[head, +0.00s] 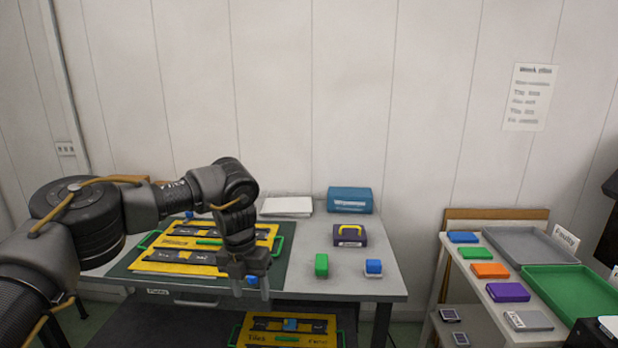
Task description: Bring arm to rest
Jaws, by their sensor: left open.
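My left arm comes in from the left and bends down over the table (350,285). My left gripper (251,288) points downward near the table's front edge, with its fingers apart and nothing seen between them. A green bottle-like block (321,265) and a smaller blue and white one (373,267) stand on the table to the right of the gripper, apart from it. My right gripper does not show.
A yellow and black tray (180,262) lies on a dark mat, partly hidden by my arm. A purple box (350,235) and a blue box (350,200) stand behind. A side table at right holds a grey tray (530,243), a green tray (570,290) and several coloured blocks.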

